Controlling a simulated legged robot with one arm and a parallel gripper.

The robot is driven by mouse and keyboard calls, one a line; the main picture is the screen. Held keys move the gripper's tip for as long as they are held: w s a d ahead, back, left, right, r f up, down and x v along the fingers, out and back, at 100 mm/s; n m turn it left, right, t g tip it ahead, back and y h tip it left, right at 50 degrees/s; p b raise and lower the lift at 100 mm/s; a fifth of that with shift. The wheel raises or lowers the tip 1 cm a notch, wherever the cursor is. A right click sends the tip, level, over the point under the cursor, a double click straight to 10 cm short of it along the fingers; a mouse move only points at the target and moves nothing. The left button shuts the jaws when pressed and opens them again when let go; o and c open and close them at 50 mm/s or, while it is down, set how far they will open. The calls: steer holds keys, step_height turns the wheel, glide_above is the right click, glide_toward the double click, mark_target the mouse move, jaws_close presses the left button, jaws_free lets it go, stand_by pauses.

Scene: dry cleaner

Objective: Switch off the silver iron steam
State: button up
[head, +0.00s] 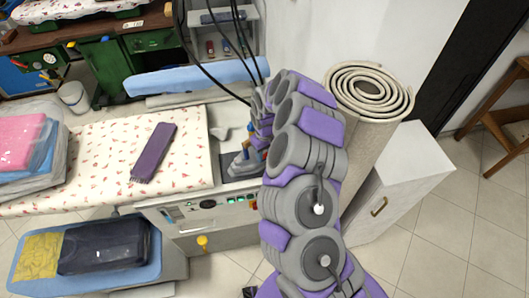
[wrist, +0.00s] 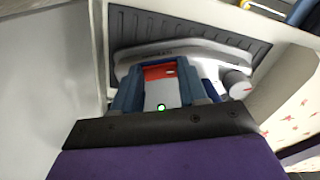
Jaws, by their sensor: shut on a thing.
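The silver iron (wrist: 185,48) rests on a dark ribbed pad (wrist: 130,22) in the wrist view. Its grey round knob (wrist: 237,83) shows to the right of my fingers. My gripper (wrist: 160,82) has its two blue-grey fingers on either side of a silver part of the iron with a red patch, and it is shut on that part. A small green light glows near the base of the fingers. In the head view, my gripper (head: 247,152) is at the iron's place beside the floral board, and my arm hides much of the iron.
A floral ironing board (head: 100,135) carries a purple cloth (head: 154,152) and folded, bagged clothes (head: 22,145). A control panel (head: 205,206) with buttons is on its front. A rolled rug (head: 350,130) and white cabinet (head: 385,185) stand close right of my arm. Black cables hang above.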

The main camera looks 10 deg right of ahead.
mark_target(265, 156)
steer(key=o, duration=1.1)
steer(key=shift+c, duration=0.2)
step_height(265, 156, up, 17)
steer(key=p, duration=0.1)
steer(key=shift+p, duration=0.3)
steer(key=shift+r, duration=0.1)
